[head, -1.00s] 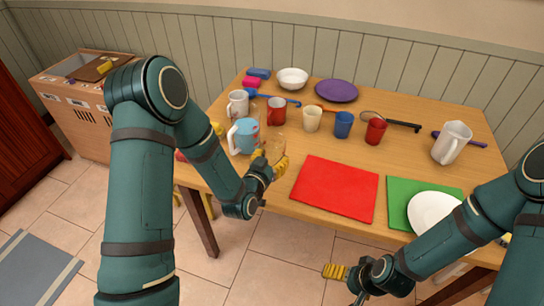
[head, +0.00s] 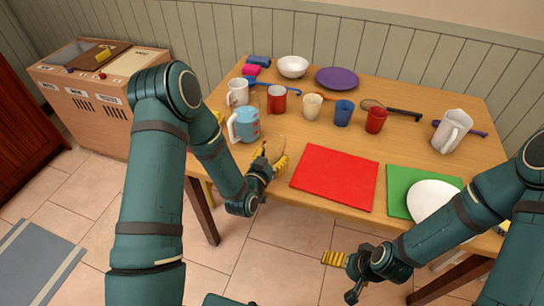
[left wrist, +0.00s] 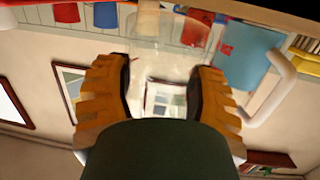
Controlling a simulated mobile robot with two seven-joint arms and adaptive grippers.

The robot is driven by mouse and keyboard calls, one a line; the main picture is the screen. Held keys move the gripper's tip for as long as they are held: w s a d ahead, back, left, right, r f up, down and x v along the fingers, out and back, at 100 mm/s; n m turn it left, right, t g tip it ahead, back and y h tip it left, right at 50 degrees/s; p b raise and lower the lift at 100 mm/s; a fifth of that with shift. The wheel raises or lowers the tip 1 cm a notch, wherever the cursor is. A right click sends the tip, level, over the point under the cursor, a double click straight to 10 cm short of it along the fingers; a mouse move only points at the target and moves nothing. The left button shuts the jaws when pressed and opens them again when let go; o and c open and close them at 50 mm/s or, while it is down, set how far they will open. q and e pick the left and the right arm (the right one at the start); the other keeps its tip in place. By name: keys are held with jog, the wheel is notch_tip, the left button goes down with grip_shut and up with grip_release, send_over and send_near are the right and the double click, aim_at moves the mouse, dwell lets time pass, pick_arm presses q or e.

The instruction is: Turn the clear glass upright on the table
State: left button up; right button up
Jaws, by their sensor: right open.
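The clear glass (head: 274,147) is faint in the head view, at the table's front edge left of the red mat. It also shows in the left wrist view (left wrist: 165,58), at and between the fingertips. Its see-through wall makes its tilt hard to read. My left gripper (head: 269,161) is at the glass, its yellow fingers apart on either side of it. In the left wrist view my left gripper (left wrist: 162,72) frames the glass, but I cannot tell whether the pads press on it. My right gripper (head: 342,274) is open and empty, in front of the table, low.
A blue cup with a white handle (head: 244,125) stands close behind the glass. Several mugs and cups, including a red mug (head: 277,99), stand farther back. The red mat (head: 336,176) is bare. A white plate (head: 432,200) lies on the green mat (head: 399,182).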

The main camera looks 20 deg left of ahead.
pick_arm(q)
jog(key=o, duration=0.5)
jog(key=shift+s, duration=0.1)
jog(key=s, duration=0.5)
jog(key=s+a+r, duration=0.1)
jog(key=s, duration=0.1)
jog(key=shift+s, duration=0.15)
